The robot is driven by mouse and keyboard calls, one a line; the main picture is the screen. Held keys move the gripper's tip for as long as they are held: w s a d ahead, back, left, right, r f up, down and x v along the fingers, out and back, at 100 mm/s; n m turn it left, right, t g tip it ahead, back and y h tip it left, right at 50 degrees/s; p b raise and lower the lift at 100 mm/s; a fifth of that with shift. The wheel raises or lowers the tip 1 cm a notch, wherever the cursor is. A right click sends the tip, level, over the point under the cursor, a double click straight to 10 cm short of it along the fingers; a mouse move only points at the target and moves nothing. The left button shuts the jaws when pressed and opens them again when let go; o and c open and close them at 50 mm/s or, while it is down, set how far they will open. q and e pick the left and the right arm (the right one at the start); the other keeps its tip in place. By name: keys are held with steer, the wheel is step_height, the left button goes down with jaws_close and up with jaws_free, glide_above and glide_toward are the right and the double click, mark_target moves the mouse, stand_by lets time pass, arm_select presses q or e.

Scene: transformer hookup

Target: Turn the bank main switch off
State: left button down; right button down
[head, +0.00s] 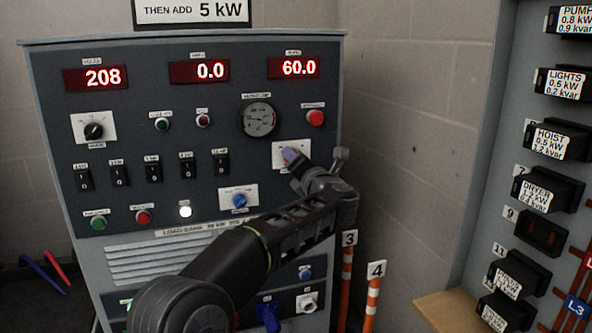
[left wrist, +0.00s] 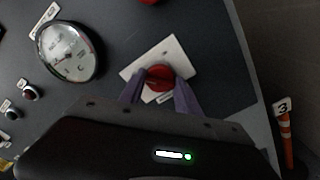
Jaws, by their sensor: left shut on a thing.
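The bank main switch is a red rotary knob (left wrist: 158,76) on a white plate (left wrist: 172,52), seen in the left wrist view. In the head view its white plate (head: 280,148) is on the right side of the load bank panel (head: 225,110), and the knob is mostly hidden by my gripper. My left gripper (head: 293,157) is at the plate. In the left wrist view the purple fingers of the left gripper (left wrist: 159,86) are shut on the knob, one on each side. The knob's label is too small to read. My right gripper is not in view.
A round gauge (head: 258,119) and a red push button (head: 315,117) are close above the switch. A blue knob (head: 239,200) is below left. Black rocker switches (head: 153,168) line the panel. Numbered orange-white posts (head: 372,300) stand at right, before a breaker cabinet (head: 493,150).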

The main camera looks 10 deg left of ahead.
arm_select(q)
steer(key=shift+n, duration=0.4)
steer(key=c, duration=0.9)
jaws_free()
steer(key=shift+o, duration=0.2)
steer(key=v, duration=0.7)
steer(key=shift+s+d, duration=0.25)
steer(key=shift+s, duration=0.1)
